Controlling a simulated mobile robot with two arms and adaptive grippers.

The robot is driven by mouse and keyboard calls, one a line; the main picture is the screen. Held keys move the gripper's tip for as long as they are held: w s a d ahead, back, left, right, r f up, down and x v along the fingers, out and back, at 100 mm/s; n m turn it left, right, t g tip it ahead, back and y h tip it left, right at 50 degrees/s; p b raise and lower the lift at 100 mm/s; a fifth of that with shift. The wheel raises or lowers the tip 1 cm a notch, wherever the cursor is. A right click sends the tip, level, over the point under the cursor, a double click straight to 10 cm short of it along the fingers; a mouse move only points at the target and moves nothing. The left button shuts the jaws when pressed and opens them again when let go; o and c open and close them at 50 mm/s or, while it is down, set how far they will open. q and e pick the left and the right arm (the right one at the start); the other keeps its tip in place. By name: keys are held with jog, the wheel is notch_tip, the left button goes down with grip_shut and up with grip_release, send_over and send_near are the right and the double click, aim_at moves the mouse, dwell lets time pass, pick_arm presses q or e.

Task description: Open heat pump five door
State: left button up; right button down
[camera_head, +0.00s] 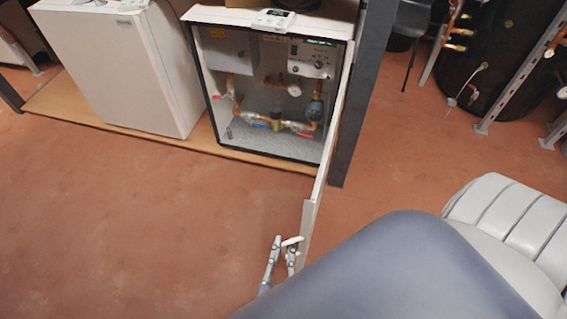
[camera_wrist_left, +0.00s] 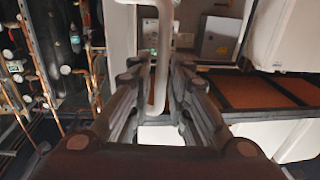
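The heat pump (camera_head: 268,95) with the exposed inside stands at the top middle of the head view. Its white door (camera_head: 323,175) is swung wide open towards me and shows nearly edge-on. A pale handle (camera_head: 292,241) sticks out near the door's free end; it also shows as a white bar in the left wrist view (camera_wrist_left: 162,60). My left gripper (camera_head: 281,250) is at this handle, with its fingers apart on both sides of the bar. In the left wrist view the fingers (camera_wrist_left: 158,85) look open around it; firm contact is not clear. My right gripper is not in view.
A closed white heat pump (camera_head: 125,70) stands to the left on the same wooden base (camera_head: 70,108). A dark post (camera_head: 362,95) rises just right of the open unit. Dark tank and pipes (camera_head: 495,60) are at the upper right. The reddish floor in front is clear.

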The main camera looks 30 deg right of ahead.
pick_arm(q)
jog(key=v, duration=1.2)
dwell(0.3)
